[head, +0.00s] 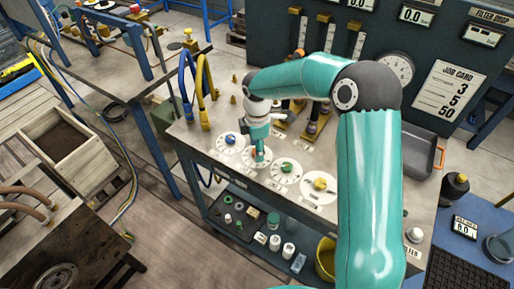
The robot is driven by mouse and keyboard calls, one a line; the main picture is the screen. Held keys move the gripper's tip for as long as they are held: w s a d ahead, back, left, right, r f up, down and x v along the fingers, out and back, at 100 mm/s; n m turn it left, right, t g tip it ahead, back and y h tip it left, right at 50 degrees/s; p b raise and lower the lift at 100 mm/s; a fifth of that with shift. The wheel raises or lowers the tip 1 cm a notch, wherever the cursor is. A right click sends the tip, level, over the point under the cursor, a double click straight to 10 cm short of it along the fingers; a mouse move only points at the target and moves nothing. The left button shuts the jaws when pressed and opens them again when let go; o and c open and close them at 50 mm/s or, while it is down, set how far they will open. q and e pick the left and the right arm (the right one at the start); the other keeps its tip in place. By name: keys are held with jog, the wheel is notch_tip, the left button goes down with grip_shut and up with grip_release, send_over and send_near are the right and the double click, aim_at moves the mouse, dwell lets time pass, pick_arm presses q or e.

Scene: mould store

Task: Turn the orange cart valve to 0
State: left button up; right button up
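The cart (205,150) carries a row of white round dials with coloured valve knobs. The orange valve (254,153) sits on the second dial from the left and is mostly hidden; only a bit of orange shows. My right gripper (259,157) points down over it, with its fingertips at the knob. The fingers are too small to tell whether they are open, shut or touching the knob. The valve's pointer and setting cannot be read. My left gripper is not in view.
A blue valve (230,139) stands left of the orange one, a green valve (286,168) and a yellow valve (319,184) to the right. Blue and yellow hoses (204,90) rise at the cart's left. A dark gauge panel (440,45) stands behind.

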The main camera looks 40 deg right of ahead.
dwell(0.3)
notch_tip(320, 180, up, 12)
dwell(0.5)
jog(key=shift+f, duration=0.1)
